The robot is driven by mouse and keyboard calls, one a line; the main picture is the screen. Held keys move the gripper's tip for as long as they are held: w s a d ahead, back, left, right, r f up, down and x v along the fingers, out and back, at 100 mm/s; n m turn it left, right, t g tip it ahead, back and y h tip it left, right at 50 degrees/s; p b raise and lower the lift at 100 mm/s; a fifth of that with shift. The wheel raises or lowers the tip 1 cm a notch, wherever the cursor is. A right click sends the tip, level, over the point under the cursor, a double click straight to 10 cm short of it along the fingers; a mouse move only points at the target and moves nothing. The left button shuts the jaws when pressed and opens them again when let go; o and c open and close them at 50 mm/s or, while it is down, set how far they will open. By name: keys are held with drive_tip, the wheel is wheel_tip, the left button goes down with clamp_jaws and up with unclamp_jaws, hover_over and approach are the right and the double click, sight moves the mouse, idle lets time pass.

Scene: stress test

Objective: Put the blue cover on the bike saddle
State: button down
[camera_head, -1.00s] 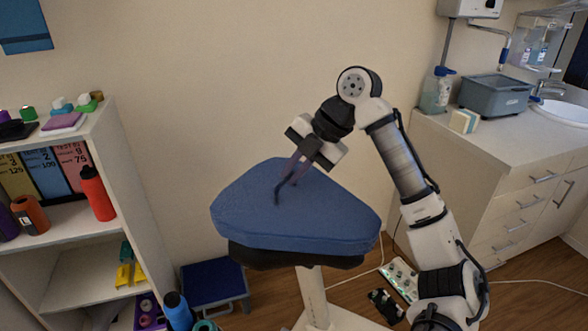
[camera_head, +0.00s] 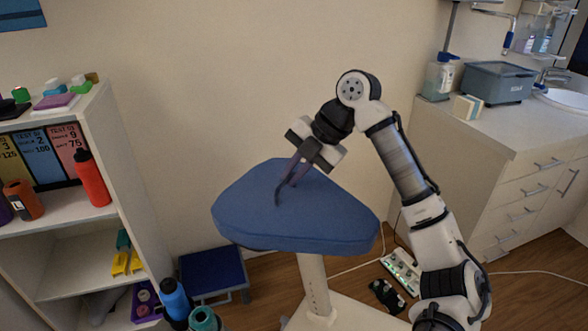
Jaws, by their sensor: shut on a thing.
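The blue cover (camera_head: 320,220) is a wide, padded triangular piece above the white post (camera_head: 312,280) of the bike. Its side rim hangs down around the top of the post. The black saddle is hidden beneath the cover. My gripper (camera_head: 281,195) points down at the upper face of the cover, left of its middle. It is shut on the cover; the fingertips meet its surface. I cannot tell how far the cover is pulled down over the saddle at the back.
A shelf unit with a red bottle (camera_head: 92,178) stands at the left. A blue step stool (camera_head: 213,272) and a blue bottle (camera_head: 174,302) are on the floor below. A counter with a grey bin (camera_head: 497,82) is at the right. A power strip (camera_head: 402,271) lies on the floor.

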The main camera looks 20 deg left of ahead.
idle(0.4)
drive_tip(key=c, duration=1.4)
unclamp_jaws()
drive_tip(key=shift+c, duration=0.2)
drive_tip(key=v, duration=1.4)
drive_tip(key=shift+f, duration=0.15)
